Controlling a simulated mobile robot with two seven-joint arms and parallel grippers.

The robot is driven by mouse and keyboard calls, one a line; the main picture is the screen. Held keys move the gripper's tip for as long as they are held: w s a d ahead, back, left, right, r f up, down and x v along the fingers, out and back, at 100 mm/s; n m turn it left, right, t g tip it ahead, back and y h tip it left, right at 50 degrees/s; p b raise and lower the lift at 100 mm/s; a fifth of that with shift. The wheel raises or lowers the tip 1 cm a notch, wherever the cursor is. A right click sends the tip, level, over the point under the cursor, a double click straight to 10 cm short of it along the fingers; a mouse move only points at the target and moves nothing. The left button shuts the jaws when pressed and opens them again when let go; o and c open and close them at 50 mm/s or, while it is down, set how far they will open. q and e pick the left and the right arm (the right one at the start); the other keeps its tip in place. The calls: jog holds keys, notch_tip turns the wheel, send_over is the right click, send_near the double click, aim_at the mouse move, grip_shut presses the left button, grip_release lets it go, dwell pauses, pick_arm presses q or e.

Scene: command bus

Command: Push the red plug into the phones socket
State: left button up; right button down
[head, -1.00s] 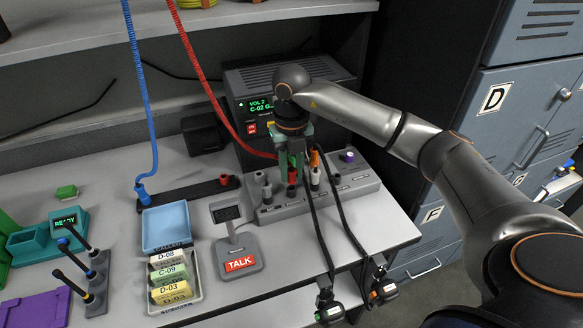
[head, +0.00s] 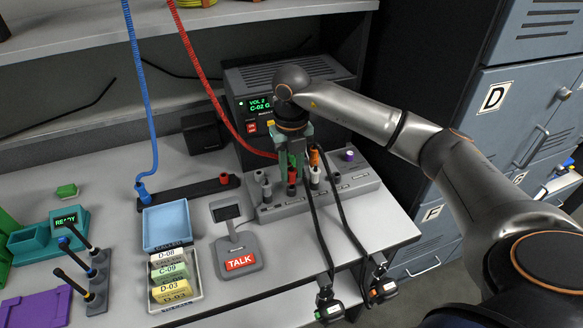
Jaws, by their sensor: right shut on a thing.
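My right gripper (head: 293,164) points straight down over the grey socket panel (head: 347,186) and is shut. The red plug (head: 291,176) shows just under its fingers, upright at the panel. The red coiled cord (head: 204,80) hangs from above and runs in behind the gripper. The fingers partly hide the plug, and the phones socket cannot be made out. I cannot tell how deep the plug sits. My left gripper is not in view.
Grey, white, green and orange plugs crowd around the gripper. Two black cords (head: 345,222) run over the panel's front to hanging black blocks. A TALK stand (head: 240,262) is left of them. The blue plug (head: 141,190) stands in a black strip (head: 180,195). A display unit (head: 300,78) stands behind.

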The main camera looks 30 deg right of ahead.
jog(key=shift+f+b, duration=0.5)
jog(key=shift+f, duration=0.6)
dwell(1.2)
jog(key=c, duration=0.6)
grip_release()
jog(key=shift+o, duration=0.2)
notch_tip(320, 180, up, 4)
jog(key=p, duration=0.2)
jog(key=shift+f+p, duration=0.25)
jog(key=shift+p, duration=0.15)
jog(key=shift+r+p, duration=1.7)
jog(key=shift+r, duration=0.6)
jog(key=shift+s+f, duration=0.1)
